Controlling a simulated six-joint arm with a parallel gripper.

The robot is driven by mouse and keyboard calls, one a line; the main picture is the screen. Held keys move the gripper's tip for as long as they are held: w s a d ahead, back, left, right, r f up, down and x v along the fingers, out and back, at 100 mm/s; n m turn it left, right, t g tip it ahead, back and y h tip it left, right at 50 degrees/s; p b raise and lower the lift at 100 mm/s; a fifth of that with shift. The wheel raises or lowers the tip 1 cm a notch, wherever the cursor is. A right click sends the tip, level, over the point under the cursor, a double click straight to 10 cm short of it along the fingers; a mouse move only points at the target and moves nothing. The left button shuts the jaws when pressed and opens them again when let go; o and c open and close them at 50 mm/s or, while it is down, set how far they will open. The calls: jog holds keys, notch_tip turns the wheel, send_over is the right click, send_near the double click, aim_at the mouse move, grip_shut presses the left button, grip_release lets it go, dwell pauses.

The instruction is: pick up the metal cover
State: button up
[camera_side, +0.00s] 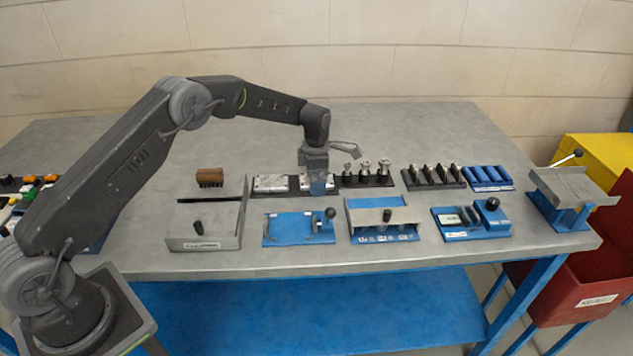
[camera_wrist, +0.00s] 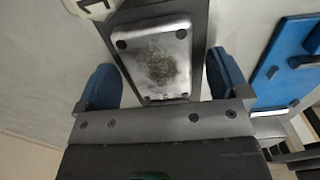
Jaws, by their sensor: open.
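A silvery metal cover (camera_wrist: 155,62) with rounded corners, dark corner spots and a brownish smudge lies in a dark holder in the wrist view. My gripper (camera_wrist: 164,82) is open, with one blue fingertip on each side of the cover and visible gaps between. In the side view my gripper (camera_side: 318,188) points down at the right end of a dark holder. A metal cover (camera_side: 271,183) shows on the holder's left part; the right part is partly hidden behind my gripper. I cannot tell the exact height of the fingertips above the holder.
A blue fixture (camera_side: 290,230) with a black knob stands in front of my gripper. A rack of metal parts (camera_side: 365,175) is close on the right. A brown brush-like block (camera_side: 210,177) and a grey fixture (camera_side: 208,228) are to the left. The table's back is clear.

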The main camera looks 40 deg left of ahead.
jog(key=shift+c, duration=0.3)
jog(key=c, duration=1)
jog(key=shift+r, duration=0.1)
